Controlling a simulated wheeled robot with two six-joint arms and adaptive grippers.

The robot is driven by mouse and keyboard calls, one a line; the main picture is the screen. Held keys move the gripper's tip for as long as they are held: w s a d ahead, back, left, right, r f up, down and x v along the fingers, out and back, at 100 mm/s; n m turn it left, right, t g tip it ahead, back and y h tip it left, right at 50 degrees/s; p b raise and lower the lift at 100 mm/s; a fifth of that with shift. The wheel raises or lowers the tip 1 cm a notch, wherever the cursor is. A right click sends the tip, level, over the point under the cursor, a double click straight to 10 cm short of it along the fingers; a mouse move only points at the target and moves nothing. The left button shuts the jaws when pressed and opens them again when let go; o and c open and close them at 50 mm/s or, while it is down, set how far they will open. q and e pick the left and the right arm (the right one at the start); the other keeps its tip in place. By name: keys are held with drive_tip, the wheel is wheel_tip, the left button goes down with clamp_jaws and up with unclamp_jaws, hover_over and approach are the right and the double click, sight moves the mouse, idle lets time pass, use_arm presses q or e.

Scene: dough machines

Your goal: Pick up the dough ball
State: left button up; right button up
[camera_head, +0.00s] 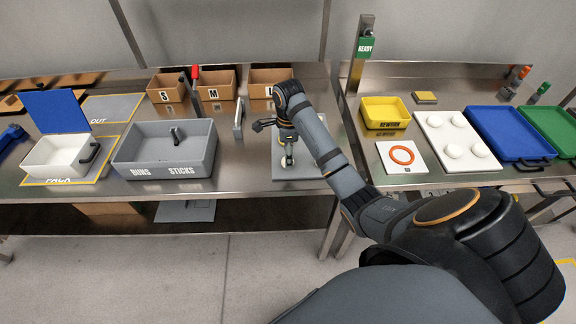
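Pale round dough balls (453,150) sit on a white board (430,168) on the right-hand steel table. My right arm comes in from the lower right and reaches over to the left-hand table. My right gripper (288,161) points down over a grey plate (309,172) there, well to the left of the dough balls. A small pale patch shows at its fingertips, too small to identify. I cannot tell whether the fingers are open or shut. My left gripper is not in view.
A yellow REWORK tray (384,122), a white tile with an orange ring (402,156) and a blue tray (505,150) surround the board. A grey BUNS and STICKS bin (150,172) and a white box (50,172) stand left.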

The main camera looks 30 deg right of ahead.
wheel_tip(320, 180, down, 3)
drive_tip(key=shift+w+a+f+b, duration=0.1)
drive_tip(key=shift+b, duration=0.3)
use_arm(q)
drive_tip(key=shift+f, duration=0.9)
use_arm(e)
drive_tip(key=shift+c, duration=0.9)
drive_tip(key=c, duration=1)
drive_tip(key=shift+c, duration=0.2)
